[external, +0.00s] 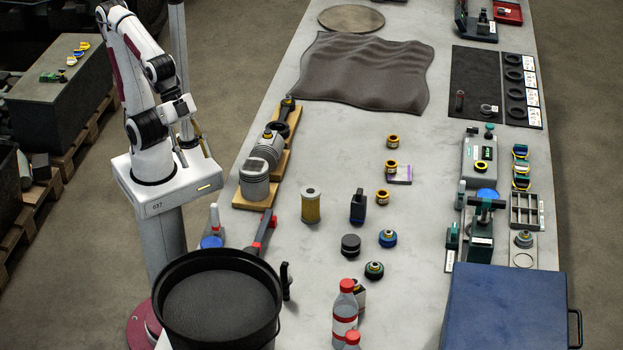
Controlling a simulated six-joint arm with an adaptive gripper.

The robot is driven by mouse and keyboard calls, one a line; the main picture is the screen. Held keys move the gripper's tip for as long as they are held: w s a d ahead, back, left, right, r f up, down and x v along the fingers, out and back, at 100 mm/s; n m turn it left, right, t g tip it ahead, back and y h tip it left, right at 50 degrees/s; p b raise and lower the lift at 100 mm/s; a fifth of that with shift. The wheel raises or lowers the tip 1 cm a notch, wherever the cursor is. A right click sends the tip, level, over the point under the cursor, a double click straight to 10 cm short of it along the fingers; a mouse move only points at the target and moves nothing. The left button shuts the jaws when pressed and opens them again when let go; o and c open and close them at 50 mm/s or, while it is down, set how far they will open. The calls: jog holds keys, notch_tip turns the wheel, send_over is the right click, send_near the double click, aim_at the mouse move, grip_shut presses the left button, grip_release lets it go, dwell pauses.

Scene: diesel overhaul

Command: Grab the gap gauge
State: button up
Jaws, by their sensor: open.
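My gripper (195,158) hangs over the white pedestal top at the left, fingers pointing down and apart, with nothing between them. It is well off the workbench objects. I cannot tell for certain which object is the gap gauge. Small candidates on the grey bench (330,255) include a dark upright block (357,207) near the middle and a small dark item (359,297) partly hidden behind a red-capped bottle (345,312). A yellow-ringed part lies on a small purple-edged box (399,175).
A black bucket (168,301) stands in front. A blue toolbox (505,305), a green press (482,235) and a dark cloth (365,70) take up other areas.

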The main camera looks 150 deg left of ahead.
jog(key=w+a+f+n+t+y, duration=0.3)
jog(key=w+a, duration=1.2)
jog(key=w, duration=0.2)
jog(key=n+t+y, duration=0.2)
jog(key=n+y, duration=0.1)
jog(key=y, duration=0.1)
send_near(359, 206)
notch_tip(359, 206, up, 2)
jog(key=a, duration=0.2)
jog(key=shift+s+a, duration=0.15)
jog(key=shift+a, duration=0.35)
jog(key=x, duration=0.2)
jog(key=shift+w+a+f, duration=0.1)
jog(key=shift+w, duration=0.15)
jog(key=shift+w, duration=0.1)
